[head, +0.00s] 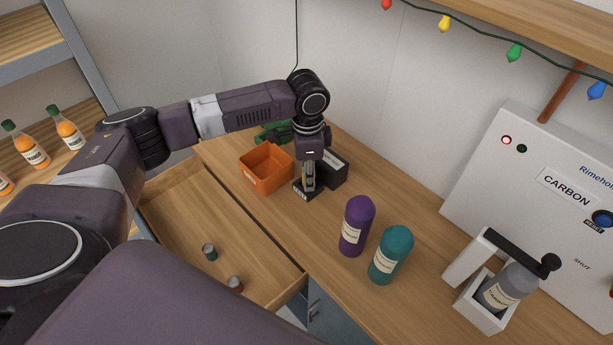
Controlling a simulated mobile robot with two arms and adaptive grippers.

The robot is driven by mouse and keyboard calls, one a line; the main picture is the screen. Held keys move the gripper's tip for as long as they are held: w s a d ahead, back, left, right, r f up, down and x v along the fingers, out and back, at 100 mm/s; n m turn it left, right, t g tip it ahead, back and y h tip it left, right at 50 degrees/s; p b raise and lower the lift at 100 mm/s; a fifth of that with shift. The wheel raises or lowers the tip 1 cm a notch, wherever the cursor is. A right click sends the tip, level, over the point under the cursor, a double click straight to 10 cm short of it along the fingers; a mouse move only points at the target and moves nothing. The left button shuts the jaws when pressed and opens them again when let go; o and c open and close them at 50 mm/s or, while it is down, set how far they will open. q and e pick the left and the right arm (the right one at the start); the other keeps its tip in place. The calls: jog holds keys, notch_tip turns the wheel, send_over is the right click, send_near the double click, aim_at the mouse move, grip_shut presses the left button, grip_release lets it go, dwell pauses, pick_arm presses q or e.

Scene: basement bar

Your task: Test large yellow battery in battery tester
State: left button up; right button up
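A small black device (334,174) with pale labels stands on the wooden counter; it looks like the battery tester. My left gripper (309,188) points down right at this device, in front of its taller back part. Its fingers look close together, and I cannot tell whether they hold anything. I see no large yellow battery; it may be hidden by the gripper or device. My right gripper is not in view.
An orange bin (266,168) stands left of the device, with a green object (273,133) behind. Purple (356,226) and teal (390,254) canisters stand to the right, near a white holder with a grey canister (509,289). The open drawer (178,222) juts out from the counter.

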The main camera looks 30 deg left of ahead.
pick_arm(q)
jog(key=o, duration=0.5)
jog(key=shift+s+d+f, duration=0.15)
jog(key=shift+s+f, duration=0.1)
jog(key=shift+f, duration=0.35)
jog(key=shift+s+d+f, duration=0.15)
jog(key=shift+s+f, duration=0.1)
jog(key=shift+f, duration=0.35)
jog(key=shift+w+f, duration=0.2)
jog(key=shift+w, duration=0.05)
jog(key=shift+w+a, duration=0.1)
jog(key=shift+r, duration=0.1)
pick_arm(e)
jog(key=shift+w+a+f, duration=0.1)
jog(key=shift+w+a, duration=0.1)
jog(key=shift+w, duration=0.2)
pick_arm(q)
jog(key=shift+w+r, duration=0.1)
jog(key=shift+r, duration=0.05)
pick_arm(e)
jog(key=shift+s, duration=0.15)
